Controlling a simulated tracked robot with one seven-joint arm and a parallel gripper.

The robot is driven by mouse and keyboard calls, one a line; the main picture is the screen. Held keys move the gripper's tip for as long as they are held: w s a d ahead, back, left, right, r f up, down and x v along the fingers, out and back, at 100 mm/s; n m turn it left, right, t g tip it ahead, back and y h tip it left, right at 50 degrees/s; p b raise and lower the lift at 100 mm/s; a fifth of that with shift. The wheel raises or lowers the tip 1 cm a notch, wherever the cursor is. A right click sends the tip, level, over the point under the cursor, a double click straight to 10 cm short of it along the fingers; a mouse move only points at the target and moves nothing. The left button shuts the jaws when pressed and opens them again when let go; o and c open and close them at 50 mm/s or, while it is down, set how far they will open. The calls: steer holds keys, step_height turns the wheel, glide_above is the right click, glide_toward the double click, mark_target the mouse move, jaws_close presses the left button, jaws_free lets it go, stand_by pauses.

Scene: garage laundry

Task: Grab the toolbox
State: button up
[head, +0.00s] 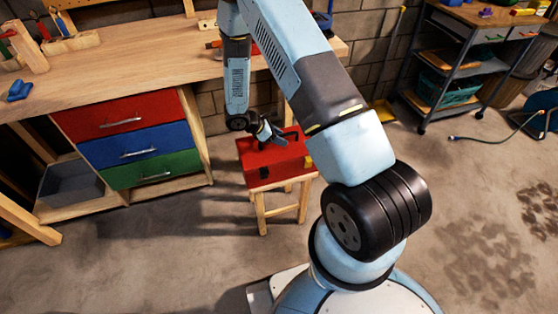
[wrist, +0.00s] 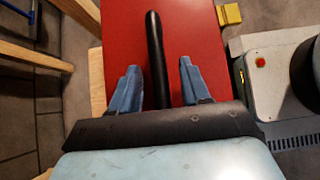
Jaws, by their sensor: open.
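The red toolbox (head: 273,161) sits on a small wooden stool (head: 262,205) beside the workbench in the head view. Its black handle (wrist: 154,45) runs along the red lid (wrist: 185,25) in the wrist view. My gripper (wrist: 157,80) is open over the lid, with one blue finger on each side of the handle. The fingers look apart from the handle. In the head view my gripper (head: 267,134) is at the top of the toolbox, and my arm hides part of the scene to its right. How far the fingertips are above the lid is hard to tell.
The wooden workbench (head: 125,65) with red, blue and green drawers (head: 140,145) stands left of the stool. A metal shelf cart (head: 470,60) stands at the back right. A hose (head: 500,138) lies on the floor at right. The concrete floor in front is clear.

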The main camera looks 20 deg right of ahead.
steer(key=shift+d+f, duration=0.1)
jaws_close()
stand_by(0.4)
stand_by(1.0)
